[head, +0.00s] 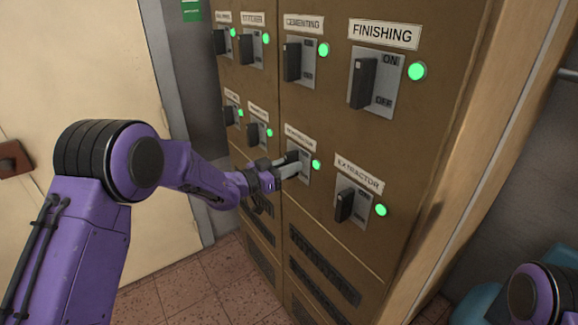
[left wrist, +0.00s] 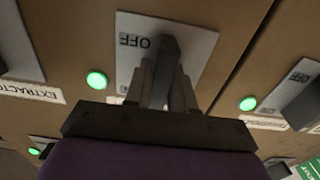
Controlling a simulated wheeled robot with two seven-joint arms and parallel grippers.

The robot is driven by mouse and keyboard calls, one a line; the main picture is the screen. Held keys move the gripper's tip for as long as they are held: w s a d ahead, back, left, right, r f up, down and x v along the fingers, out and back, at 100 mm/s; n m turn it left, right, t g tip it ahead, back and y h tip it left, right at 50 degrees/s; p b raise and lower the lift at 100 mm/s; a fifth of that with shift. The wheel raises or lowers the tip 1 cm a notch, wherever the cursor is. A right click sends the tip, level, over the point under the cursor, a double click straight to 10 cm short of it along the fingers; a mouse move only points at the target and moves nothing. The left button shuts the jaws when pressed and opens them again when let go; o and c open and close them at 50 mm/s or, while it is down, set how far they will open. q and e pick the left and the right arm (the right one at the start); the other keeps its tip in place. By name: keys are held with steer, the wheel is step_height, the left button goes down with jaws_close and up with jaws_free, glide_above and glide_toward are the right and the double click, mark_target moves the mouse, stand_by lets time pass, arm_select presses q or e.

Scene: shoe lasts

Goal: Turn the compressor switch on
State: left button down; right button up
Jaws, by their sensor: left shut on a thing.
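The compressor switch (head: 292,156) is a dark lever on a pale plate in the lower row of the brown cabinet, under a partly blurred label. A lit green lamp (head: 316,164) is beside it. My left gripper (head: 286,170) is at the lever and hides part of it and the plate. In the left wrist view the two fingers (left wrist: 166,85) are shut on the lever (left wrist: 170,55), one on each side. That view is turned over, with the OFF mark at the top beside the lever's end; the ON mark is hidden. My right gripper is out of view.
The extractor switch (head: 345,205) is just right and below, with its own green lamp (head: 381,210). The finishing switch (head: 362,84) and several others are on the same cabinet (head: 430,110). A pale door (head: 75,70) is at left. The tiled floor (head: 215,285) in front looks clear.

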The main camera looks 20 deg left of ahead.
arm_select(q)
steer(key=c, duration=1)
jaws_free()
steer(key=shift+c, duration=0.2)
steer(key=b+v, duration=0.3)
steer(key=v, duration=0.7)
steer(key=shift+s+a, duration=0.25)
